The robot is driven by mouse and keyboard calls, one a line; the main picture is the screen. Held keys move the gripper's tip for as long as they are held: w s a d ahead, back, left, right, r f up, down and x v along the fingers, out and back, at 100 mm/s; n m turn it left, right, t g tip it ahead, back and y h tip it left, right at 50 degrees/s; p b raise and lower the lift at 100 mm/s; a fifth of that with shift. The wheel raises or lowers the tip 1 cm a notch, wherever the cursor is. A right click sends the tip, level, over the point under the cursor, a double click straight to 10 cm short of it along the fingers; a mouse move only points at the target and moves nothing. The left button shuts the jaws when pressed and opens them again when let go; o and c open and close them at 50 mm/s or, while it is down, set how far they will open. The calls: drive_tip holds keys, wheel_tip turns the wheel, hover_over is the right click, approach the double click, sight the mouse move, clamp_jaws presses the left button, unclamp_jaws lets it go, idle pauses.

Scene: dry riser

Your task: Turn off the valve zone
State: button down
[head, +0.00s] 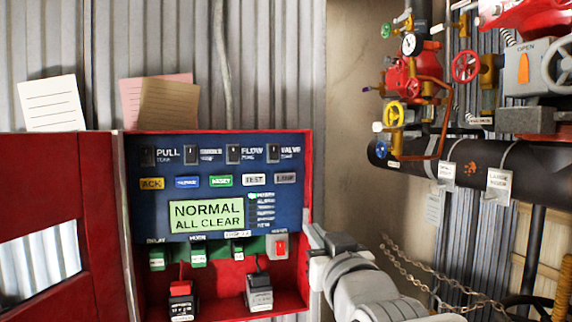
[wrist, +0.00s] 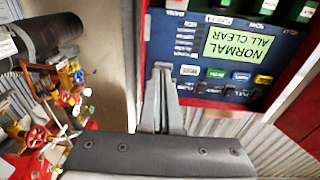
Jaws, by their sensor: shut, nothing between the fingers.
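The red alarm panel (head: 307,165) has a blue face with a row of dark zone switches along its top. The valve zone switch (head: 273,153) is the rightmost, beside the label VALVE; its exact position is too small to tell. The screen (head: 206,215) reads NORMAL ALL CLEAR. It shows upside down in the wrist view (wrist: 238,45). My gripper (head: 316,238) is shut and empty by the panel's right edge, below and right of the valve switch. In the wrist view its fingertips (wrist: 162,70) are together beside the panel's edge. I cannot make out the valve switch there.
The panel's red door (head: 60,200) stands open at the left. Paper notes (head: 52,103) are above. Red valves and a dark pipe (head: 462,160) are at the right, with chains (head: 440,285) below.

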drive_tip(key=a+r+t+y, duration=0.2)
drive_tip(key=a+r+t, duration=0.1)
drive_tip(key=r, duration=0.4)
drive_tip(key=shift+a+r+n+t, duration=0.2)
drive_tip(key=shift+n+t, duration=0.1)
drive_tip(key=shift+t, duration=0.2)
drive_tip(key=shift+w, duration=0.1)
drive_tip(key=p, duration=0.1)
approach(273, 150)
wheel_tip(273, 150, up, 4)
drive_tip(key=w, duration=0.1)
drive_tip(key=shift+w+a+f, duration=0.25)
drive_tip(key=shift+w, duration=0.45)
drive_tip(key=shift+w+a+f, duration=0.2)
drive_tip(key=shift+w+f, duration=0.05)
drive_tip(key=shift+w, duration=0.45)
drive_tip(key=shift+w+a+f, duration=0.25)
drive_tip(key=shift+w, duration=0.4)
